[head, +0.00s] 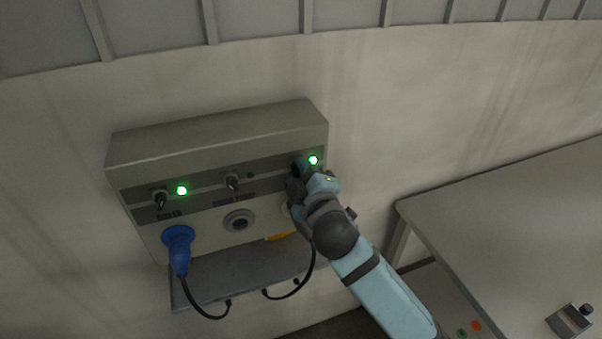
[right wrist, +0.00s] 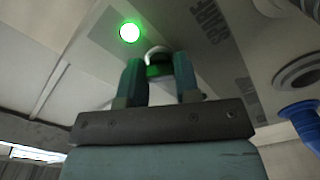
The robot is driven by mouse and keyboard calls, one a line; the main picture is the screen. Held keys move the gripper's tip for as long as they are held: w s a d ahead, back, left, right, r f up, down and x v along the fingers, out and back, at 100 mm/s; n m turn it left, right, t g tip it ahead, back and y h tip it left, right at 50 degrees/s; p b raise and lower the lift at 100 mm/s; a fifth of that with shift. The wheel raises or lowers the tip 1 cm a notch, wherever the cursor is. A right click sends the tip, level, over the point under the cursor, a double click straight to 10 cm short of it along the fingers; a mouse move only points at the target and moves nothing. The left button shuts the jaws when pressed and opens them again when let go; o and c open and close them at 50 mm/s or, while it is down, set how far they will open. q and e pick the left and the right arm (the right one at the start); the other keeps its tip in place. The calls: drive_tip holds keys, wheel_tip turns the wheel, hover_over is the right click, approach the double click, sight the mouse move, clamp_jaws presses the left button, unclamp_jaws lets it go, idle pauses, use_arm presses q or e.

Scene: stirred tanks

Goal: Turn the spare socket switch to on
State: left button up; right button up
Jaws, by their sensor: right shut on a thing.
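My right gripper (head: 298,172) is shut on the toggle switch at the right end of the grey socket box (head: 220,137). In the right wrist view the fingers (right wrist: 160,80) close around this switch (right wrist: 157,58), and a "SPARE" label (right wrist: 207,22) shows on the panel nearby. A green lamp (head: 313,160) beside the held switch is lit; it also shows in the right wrist view (right wrist: 130,32). The fingers hide most of the switch, so its exact position cannot be told. My left gripper is not in view.
The left switch (head: 160,199) has a lit green lamp (head: 182,190); the middle switch (head: 232,182) has a dark one. A blue plug (head: 179,250) sits in the left socket. The middle socket (head: 239,220) is empty. A grey table (head: 510,220) stands at the right.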

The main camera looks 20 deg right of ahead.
drive_tip(key=o, duration=0.9)
drive_tip(key=s+b, duration=0.1)
drive_tip(key=s, duration=0.6)
drive_tip(key=s+b, duration=0.2)
drive_tip(key=s, duration=0.5)
drive_tip(key=shift+d, duration=0.2)
drive_tip(key=shift+w, duration=0.1)
drive_tip(key=s+f+m+g+y, duration=0.1)
drive_tip(key=s+f+m+g, duration=0.1)
drive_tip(key=f, duration=0.9)
drive_tip(key=s+d+f+m+g+p, duration=0.1)
drive_tip(key=s+f+m, duration=0.3)
drive_tip(key=f, duration=0.7)
drive_tip(key=s+d+f+m+g+y, duration=0.1)
drive_tip(key=s+f+m+g, duration=0.2)
drive_tip(key=f, duration=0.8)
drive_tip(key=shift+s+d+g+y+p, duration=0.15)
drive_tip(key=shift+s+g+p, duration=0.1)
drive_tip(key=shift+s, duration=0.25)
drive_tip(key=shift+s+d+g+y+p, duration=0.15)
drive_tip(key=shift+s+g, duration=0.1)
drive_tip(key=shift+s, duration=0.25)
